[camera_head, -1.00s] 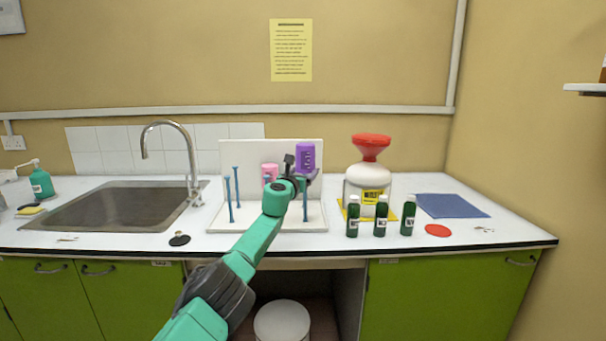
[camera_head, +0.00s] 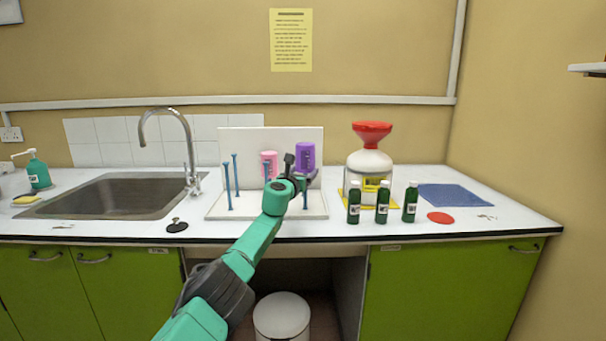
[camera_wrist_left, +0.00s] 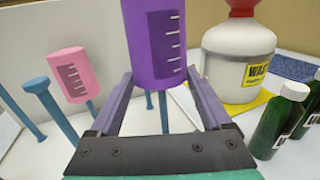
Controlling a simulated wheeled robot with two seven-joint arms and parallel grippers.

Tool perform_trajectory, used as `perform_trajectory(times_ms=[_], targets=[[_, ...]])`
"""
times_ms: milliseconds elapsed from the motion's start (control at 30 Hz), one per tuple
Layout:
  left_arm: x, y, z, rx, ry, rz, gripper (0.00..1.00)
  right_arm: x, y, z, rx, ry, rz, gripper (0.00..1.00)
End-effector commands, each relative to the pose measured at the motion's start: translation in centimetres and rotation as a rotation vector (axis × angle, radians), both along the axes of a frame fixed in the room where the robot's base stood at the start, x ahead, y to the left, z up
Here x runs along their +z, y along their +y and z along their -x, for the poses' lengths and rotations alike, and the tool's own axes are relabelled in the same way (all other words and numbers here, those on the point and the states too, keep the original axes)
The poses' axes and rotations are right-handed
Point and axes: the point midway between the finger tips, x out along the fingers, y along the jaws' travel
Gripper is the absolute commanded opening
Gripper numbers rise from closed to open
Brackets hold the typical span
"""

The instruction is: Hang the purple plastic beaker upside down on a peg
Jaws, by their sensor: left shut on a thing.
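The purple beaker (camera_head: 305,156) is held upright on its axis by my left gripper (camera_wrist_left: 157,100), between its two fingers, in front of the white back board. In the left wrist view the purple beaker (camera_wrist_left: 155,45) has its wider rim facing down. Blue pegs (camera_wrist_left: 163,112) show below that rim; I cannot tell whether one enters the beaker. The white peg rack (camera_head: 265,205) has several blue pegs, two of them standing at its left (camera_head: 227,188). A pink beaker (camera_head: 268,158) hangs upside down on a peg. My right gripper is out of view.
A white waste bottle (camera_head: 366,168) with a red funnel (camera_head: 372,135) stands right of the rack, behind three green bottles (camera_head: 382,202). The sink (camera_head: 120,195) and its tap (camera_head: 188,150) are at the left. A blue mat (camera_head: 455,197) lies at the right.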

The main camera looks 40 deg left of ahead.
Motion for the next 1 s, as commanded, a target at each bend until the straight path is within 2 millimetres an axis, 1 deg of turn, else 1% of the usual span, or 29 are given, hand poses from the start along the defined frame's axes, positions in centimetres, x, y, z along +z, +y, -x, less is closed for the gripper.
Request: perform_trajectory(times_ms=[167,833,1000], targets=[[-0.3,0.0,0.0,0.000,0.000,0.000,0.28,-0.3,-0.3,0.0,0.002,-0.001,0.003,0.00],[-4.6,0.0,0.0,0.000,0.000,0.000,0.28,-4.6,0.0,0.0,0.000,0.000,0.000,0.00],[-4.9,0.0,0.0,0.000,0.000,0.000,0.28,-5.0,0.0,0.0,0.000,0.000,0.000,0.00]])
